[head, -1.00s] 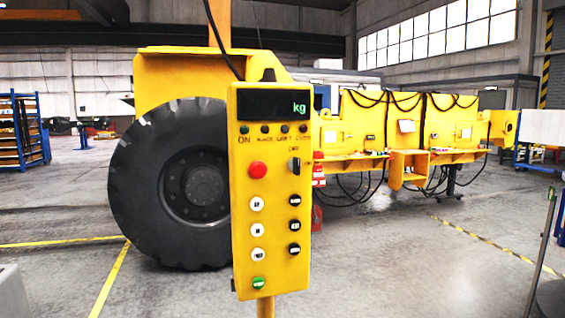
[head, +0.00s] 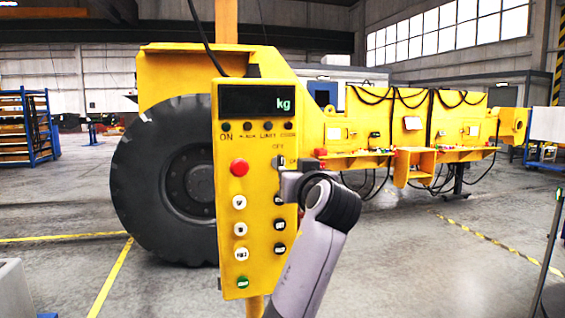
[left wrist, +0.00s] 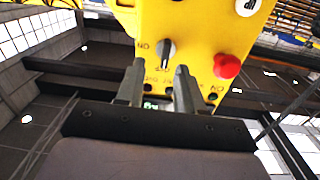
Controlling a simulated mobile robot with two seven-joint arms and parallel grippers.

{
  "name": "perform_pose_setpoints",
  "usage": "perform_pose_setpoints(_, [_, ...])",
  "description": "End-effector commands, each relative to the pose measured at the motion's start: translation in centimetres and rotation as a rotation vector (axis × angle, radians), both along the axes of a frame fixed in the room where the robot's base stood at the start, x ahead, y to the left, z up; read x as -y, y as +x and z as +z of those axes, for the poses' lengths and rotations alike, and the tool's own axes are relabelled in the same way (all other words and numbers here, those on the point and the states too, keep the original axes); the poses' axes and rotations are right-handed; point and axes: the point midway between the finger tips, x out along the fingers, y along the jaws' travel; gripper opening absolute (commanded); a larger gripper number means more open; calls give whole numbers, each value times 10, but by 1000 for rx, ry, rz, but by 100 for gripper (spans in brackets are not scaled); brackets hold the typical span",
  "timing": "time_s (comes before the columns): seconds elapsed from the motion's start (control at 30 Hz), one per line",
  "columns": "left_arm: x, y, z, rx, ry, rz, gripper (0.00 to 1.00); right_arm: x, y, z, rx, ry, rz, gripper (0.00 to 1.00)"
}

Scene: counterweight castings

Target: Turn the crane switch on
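A yellow control box (head: 258,225) on a post faces me, with a dark display reading "kg" and a row of dark lamps. The small grey crane switch (head: 279,161) is on its right side, partly hidden by my left gripper (head: 290,184). In the left wrist view the box appears upside down. There the switch (left wrist: 167,50) has its pointer towards the OFF label, with ON beside it. My left gripper (left wrist: 160,66) is open, its two fingertips on either side of the knob's line; contact cannot be told. My right gripper is out of view.
A red button (head: 239,167), several white and black buttons, and a green button (head: 242,282) are close to the switch. A large black tyre (head: 165,180) and a yellow machine frame (head: 345,160) stand behind the box.

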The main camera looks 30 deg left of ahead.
Motion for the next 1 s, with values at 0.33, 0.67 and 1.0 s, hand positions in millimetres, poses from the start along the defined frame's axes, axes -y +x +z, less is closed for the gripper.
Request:
perform_pose_setpoints(0.33, [-23,9,25,34,-15,43,37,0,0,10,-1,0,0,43])
perform_pose_setpoints(0.67, [-54,36,23,35,-16,39,37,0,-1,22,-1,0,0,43])
perform_pose_setpoints(1.0, [-58,40,22,36,-16,37,37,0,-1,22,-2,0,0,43])
